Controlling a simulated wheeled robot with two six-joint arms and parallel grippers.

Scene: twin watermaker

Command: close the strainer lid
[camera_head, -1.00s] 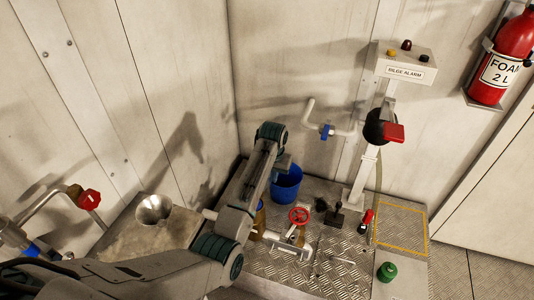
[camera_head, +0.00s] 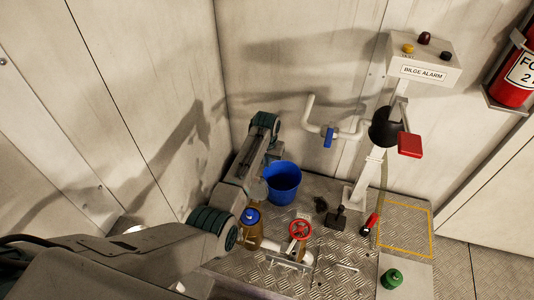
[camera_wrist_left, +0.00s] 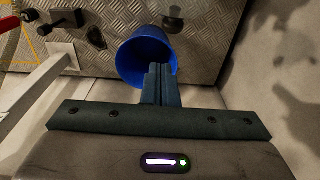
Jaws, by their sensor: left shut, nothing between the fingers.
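An amber-bodied strainer (camera_head: 246,236) stands on the plate floor beside my left forearm in the head view. A round blue top (camera_head: 250,216) shows over it, partly covered by the arm; I cannot tell whether this lid is fully seated. My left gripper (camera_head: 273,157) is above and behind the strainer, near the blue bucket. In the left wrist view its fingers (camera_wrist_left: 160,84) are shut and empty, in front of the bucket. The strainer is not visible there. My right gripper is not in view.
The blue bucket (camera_head: 283,184) stands by the back wall. A red handwheel valve (camera_head: 300,230) is right of the strainer.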

